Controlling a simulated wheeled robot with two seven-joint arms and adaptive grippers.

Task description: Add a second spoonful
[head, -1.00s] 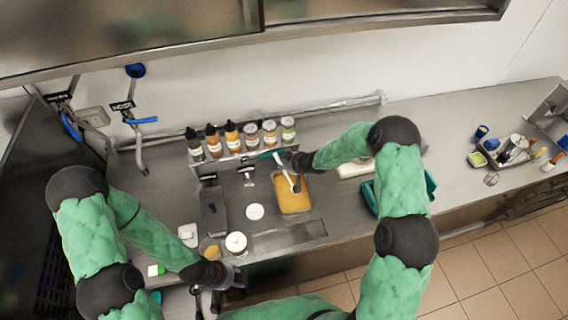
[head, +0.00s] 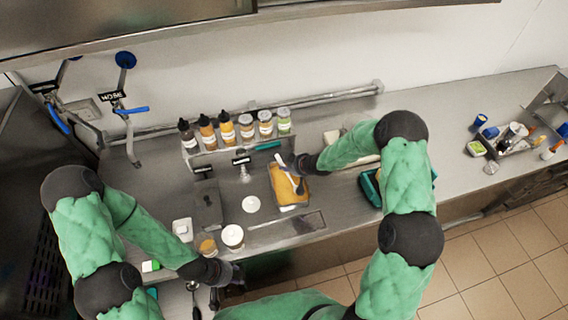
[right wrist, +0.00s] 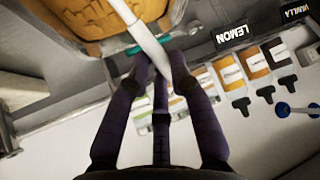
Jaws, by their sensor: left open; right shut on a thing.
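A rectangular tub (head: 293,208) of yellow-orange contents sits on the counter in the middle of the head view. My right gripper (head: 299,165) is shut on a pale-handled utensil (head: 289,179) and holds it over the tub's upper part. In the right wrist view the white handle (right wrist: 140,32) runs from between my right fingers (right wrist: 163,70) toward the orange contents (right wrist: 90,18). The utensil's far end is out of that view, so I cannot tell whether it carries a load. My left gripper (head: 226,279) is open near the counter's front edge.
Several labelled bottles (head: 227,131) stand on a rack behind the tub. A white round lid (head: 251,204), a white-topped jar (head: 232,236) and an orange jar (head: 207,245) are to its left. A teal container (head: 370,187) is to its right. The right-hand counter has free room.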

